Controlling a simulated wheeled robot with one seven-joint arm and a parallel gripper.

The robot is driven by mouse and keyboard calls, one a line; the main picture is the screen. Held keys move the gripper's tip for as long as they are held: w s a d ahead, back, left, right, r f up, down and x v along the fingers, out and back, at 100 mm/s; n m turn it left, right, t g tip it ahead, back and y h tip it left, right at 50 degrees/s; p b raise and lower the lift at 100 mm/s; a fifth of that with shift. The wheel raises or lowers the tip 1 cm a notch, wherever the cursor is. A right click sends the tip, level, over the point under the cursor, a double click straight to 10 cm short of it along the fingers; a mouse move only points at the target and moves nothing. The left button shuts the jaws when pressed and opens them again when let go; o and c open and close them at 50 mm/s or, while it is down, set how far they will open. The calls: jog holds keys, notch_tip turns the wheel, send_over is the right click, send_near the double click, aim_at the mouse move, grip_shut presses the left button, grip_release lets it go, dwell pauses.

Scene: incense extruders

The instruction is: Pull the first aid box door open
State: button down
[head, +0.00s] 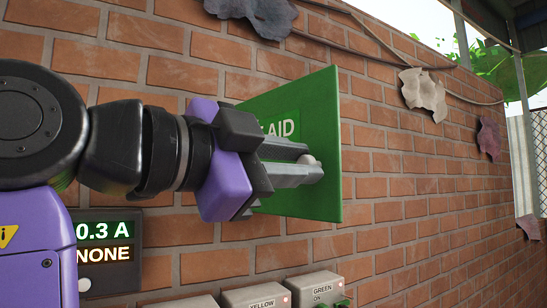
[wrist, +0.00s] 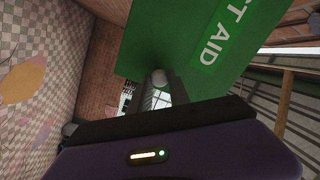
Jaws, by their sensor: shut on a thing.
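My gripper (head: 312,165) is shut on the knob. The box body and the hinge side are hidden behind the door and my gripper.
A display (head: 108,245) reading "0.3 A NONE" is on the wall at lower left. Grey switch boxes (head: 305,290) marked yellow and green are below. Cloth-like scraps (head: 424,93) and cables hang on the wall. The wall right of the door is clear nearby.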

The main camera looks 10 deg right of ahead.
jog(key=shift+s+a+g, duration=0.15)
jog(key=shift+a+g, duration=0.15)
jog(key=shift+a, duration=0.2)
jog(key=c, duration=1.2)
grip_release()
jog(key=shift+c, duration=0.2)
jog(key=b+v, duration=0.2)
jog(key=v, duration=0.5)
jog(key=shift+s+a, duration=0.2)
jog(key=shift+a, duration=0.15)
jog(key=shift+f, duration=0.15)
